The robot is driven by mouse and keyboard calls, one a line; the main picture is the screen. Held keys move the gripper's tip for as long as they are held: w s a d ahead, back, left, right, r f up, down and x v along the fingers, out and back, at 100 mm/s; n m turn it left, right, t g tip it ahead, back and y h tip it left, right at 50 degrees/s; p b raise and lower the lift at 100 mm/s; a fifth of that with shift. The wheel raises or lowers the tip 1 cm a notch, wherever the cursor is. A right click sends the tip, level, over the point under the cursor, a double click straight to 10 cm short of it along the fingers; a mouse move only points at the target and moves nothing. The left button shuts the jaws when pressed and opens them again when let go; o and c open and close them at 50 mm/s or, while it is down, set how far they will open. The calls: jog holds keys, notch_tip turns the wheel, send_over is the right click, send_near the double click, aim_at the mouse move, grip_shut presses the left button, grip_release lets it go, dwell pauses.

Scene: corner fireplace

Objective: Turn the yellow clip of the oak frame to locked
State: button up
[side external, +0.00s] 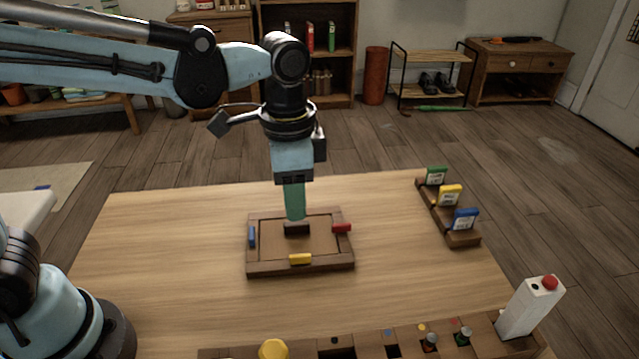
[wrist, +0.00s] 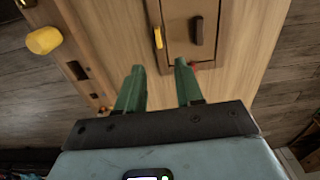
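The dark oak frame (side external: 262,268) lies flat on the table, with a dark handle (side external: 296,229) on its inner panel. The yellow clip (side external: 300,259) sits on the front rail and lies along it. It also shows in the wrist view (wrist: 158,37), ahead of the gap between my fingers. The blue clip (side external: 252,236) is on the left rail, lengthwise. The red clip (side external: 341,228) lies across the right rail; it is partly hidden in the wrist view (wrist: 193,66). My gripper (wrist: 160,66) has its green fingers apart and empty, pointing down above the frame.
A rack (side external: 460,238) with green, yellow and blue cards stands at the right. A white box with a red button (side external: 530,306) is at the front right. A slotted tray (side external: 370,350) and a yellow knob (side external: 273,349) line the front edge. The table left of the frame is clear.

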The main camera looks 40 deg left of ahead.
aim_at(300, 256)
jog(key=f, duration=1.2)
jog(key=shift+d+f, duration=0.1)
jog(key=shift+d, duration=0.1)
grip_shut()
